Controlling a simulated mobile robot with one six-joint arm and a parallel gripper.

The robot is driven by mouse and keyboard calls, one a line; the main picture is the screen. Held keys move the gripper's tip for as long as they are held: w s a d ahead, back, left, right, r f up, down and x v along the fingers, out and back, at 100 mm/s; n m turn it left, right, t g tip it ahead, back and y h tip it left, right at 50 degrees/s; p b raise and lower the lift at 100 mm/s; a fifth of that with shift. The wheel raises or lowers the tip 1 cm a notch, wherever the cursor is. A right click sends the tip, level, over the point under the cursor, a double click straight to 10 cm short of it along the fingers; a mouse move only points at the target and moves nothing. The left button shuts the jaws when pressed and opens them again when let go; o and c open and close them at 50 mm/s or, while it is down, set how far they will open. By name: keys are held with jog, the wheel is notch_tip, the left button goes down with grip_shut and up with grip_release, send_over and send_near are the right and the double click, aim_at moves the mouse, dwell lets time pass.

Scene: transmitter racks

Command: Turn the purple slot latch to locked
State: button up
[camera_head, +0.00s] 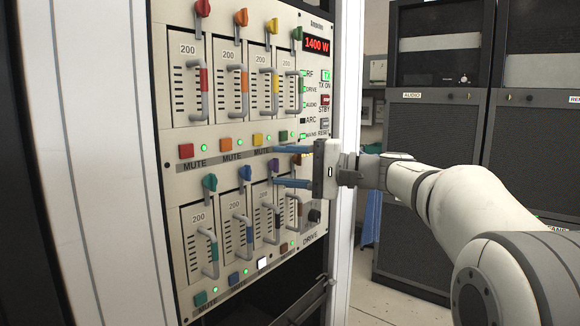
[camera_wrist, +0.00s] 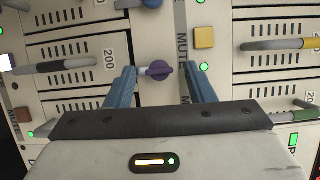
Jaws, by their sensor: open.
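The purple slot latch (camera_head: 274,168) is on the lower row of the rack panel, third from the left. In the wrist view the purple latch (camera_wrist: 160,70) lies between the two blue fingers, with a visible gap on each side. Its short grey end points left there, toward the module slot below it on the panel. My gripper (camera_head: 275,166) is open, with one finger above and one below the latch in the head view. My gripper (camera_wrist: 162,80) holds nothing. Whether the fingertips touch the panel cannot be told.
The blue latch (camera_head: 245,173) is just left of the purple one. A yellow button (camera_wrist: 204,38) and green lamps are close to the fingers. Module handles stick out above and below. Dark cabinets (camera_head: 430,140) stand to the right, behind my arm.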

jog(key=v, duration=0.8)
jog(key=shift+w, duration=0.1)
jog(key=s+d+f+g+h+p, duration=0.1)
jog(key=s+f+g+h+p, duration=0.2)
jog(key=s+f+h+p, duration=1.1)
jog(key=s+d+f+n+h, duration=0.1)
jog(key=s+d+f, duration=0.2)
jog(key=s, duration=0.2)
jog(key=s+d+f+n+h+b, duration=0.1)
jog(key=s+d+f+n+h, duration=0.1)
jog(key=s+d+f, duration=0.2)
jog(key=shift+s+t, duration=0.3)
jog(key=shift+s, duration=0.6)
